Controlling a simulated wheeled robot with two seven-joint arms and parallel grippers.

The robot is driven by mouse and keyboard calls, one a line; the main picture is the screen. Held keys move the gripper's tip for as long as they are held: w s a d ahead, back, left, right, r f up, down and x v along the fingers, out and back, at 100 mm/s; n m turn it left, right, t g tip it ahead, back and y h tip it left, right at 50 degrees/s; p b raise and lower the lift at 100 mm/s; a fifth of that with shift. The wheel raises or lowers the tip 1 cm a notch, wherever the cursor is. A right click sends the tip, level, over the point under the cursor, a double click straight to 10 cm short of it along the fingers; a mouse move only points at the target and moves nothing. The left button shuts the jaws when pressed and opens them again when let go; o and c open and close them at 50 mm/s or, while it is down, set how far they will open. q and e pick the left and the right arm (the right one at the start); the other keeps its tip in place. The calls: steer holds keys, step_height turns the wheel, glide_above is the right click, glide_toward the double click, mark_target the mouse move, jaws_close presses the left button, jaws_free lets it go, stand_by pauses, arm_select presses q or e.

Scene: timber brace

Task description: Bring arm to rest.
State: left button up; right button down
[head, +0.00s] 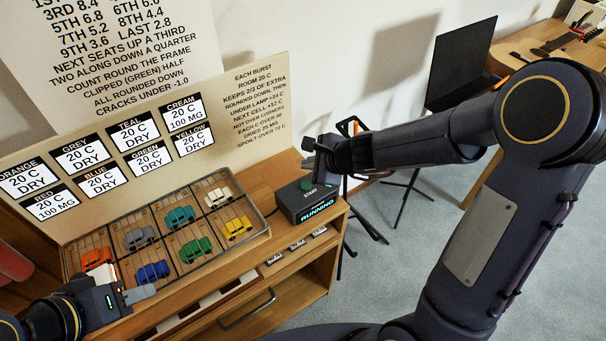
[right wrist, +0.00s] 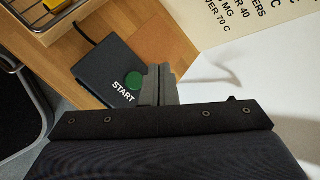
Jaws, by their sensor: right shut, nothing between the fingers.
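My right arm reaches in from the right in the head view. Its gripper (head: 316,156) is shut and empty, above and behind the black START box (head: 312,208). In the right wrist view the shut fingertips (right wrist: 160,78) appear beside the box's green button (right wrist: 133,80); I cannot tell whether they touch the box. The box's display reads RUNNING. My left gripper (head: 138,294) is low at the left, over the front left of the wire rack (head: 268,230); its jaw opening is unclear. It hides part of that corner.
Toy cars sit in the rack cells, among them orange (head: 97,258), blue (head: 153,271), green (head: 196,249) and yellow (head: 237,227). A label board (head: 220,110) stands behind. A black panel on a stand (head: 460,65) is farther back. Grey floor lies right of the bench.

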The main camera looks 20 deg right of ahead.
steer(key=s+r+n+y, duration=0.3)
steer(key=s+r+n, duration=0.6)
steer(key=s+r, duration=0.15)
steer(key=s+d+f+n+g+h, duration=0.1)
steer(key=s+d+n+h, duration=0.1)
steer(key=s+n, duration=0.3)
steer(key=s+d+f+n+g+h, duration=0.1)
steer(key=s+n, duration=0.4)
steer(key=s, duration=0.6)
steer(key=shift+s+d+h, duration=0.25)
steer(key=shift+d+h, duration=0.25)
steer(key=shift+d, duration=0.55)
steer(key=shift+w+a, duration=0.1)
